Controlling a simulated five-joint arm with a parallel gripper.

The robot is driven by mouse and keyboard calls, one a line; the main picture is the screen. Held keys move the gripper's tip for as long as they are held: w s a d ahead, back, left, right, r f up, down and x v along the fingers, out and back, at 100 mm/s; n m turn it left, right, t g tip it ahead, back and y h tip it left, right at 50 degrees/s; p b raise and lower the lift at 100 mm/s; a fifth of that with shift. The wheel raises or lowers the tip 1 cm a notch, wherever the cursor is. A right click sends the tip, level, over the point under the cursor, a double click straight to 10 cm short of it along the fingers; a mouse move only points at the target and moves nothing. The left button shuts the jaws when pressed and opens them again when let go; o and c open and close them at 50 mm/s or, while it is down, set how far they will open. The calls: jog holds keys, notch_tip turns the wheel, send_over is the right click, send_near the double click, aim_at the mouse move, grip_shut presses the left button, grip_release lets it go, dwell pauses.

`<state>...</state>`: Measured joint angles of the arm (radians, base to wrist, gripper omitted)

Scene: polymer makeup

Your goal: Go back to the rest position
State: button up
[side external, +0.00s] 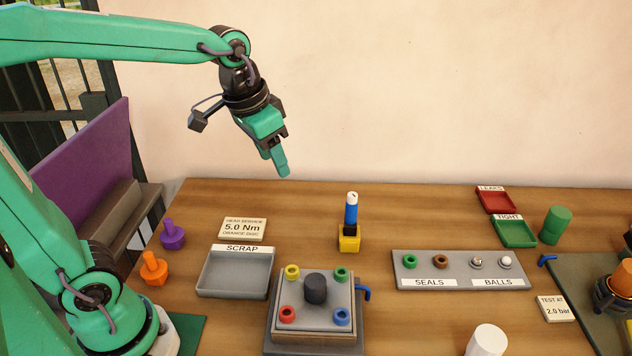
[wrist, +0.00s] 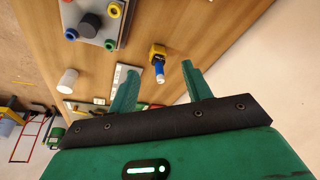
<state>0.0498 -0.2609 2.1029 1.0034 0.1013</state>
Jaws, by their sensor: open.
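My gripper (side external: 281,160) hangs in the air above the back of the table, left of the blue tool, pointing down and slightly right in the side view. In the wrist view my gripper (wrist: 160,88) shows two green fingers spread apart with nothing between them. The blue tool with a white tip (side external: 351,210) stands upright in a yellow holder (side external: 349,240). It also shows beyond the fingers in the wrist view (wrist: 159,72). Nothing touches my gripper.
A grey fixture (side external: 283,327) with coloured rings and a dark knob stands at front centre. The scrap tray (side external: 234,292), seals-and-balls rack (side external: 460,284), green cylinder (side external: 555,225), white cylinder (side external: 487,340), and orange (side external: 154,270) and purple (side external: 172,236) knobs stand around. The air near my gripper is clear.

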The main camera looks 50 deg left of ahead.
jog(key=s+a+f+n+t, duration=0.1)
jog(key=s+f+t, duration=0.1)
jog(key=s, duration=0.9)
jog(key=shift+a+n, duration=0.35)
jog(key=shift+n, duration=0.05)
jog(key=shift+f, duration=0.1)
dwell(0.4)
